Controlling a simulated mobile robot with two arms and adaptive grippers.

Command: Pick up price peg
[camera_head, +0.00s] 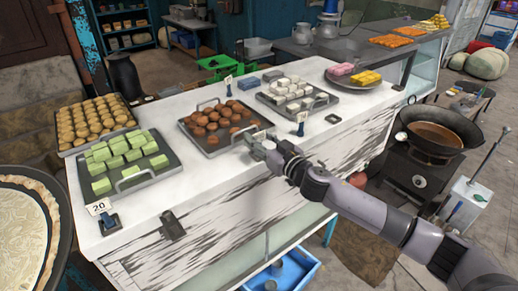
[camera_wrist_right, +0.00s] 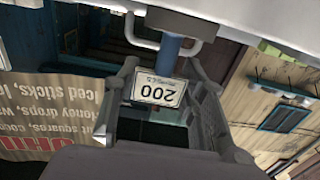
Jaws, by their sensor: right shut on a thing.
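The price peg held by my right gripper shows in the right wrist view as a white tag (camera_wrist_right: 158,91) reading 200, upside down, with a blue post above it. The fingers of my right gripper (camera_wrist_right: 163,95) are on either side of it. In the head view my right gripper (camera_head: 257,146) is at the front edge of the white counter, by the tray of brown balls, and partly hides the peg. Other price pegs stand on the counter: one marked 20 (camera_head: 100,209) at front left, one (camera_head: 301,122) right of the gripper, and one (camera_head: 228,84) behind. My left gripper is not in view.
The white counter (camera_head: 245,180) bears a tray of green squares (camera_head: 175,171), a tray of brown balls (camera_head: 180,124), a tray of white cubes (camera_head: 335,99) and a plate of coloured sweets (camera_head: 330,77). A wok (camera_head: 440,116) stands at right.

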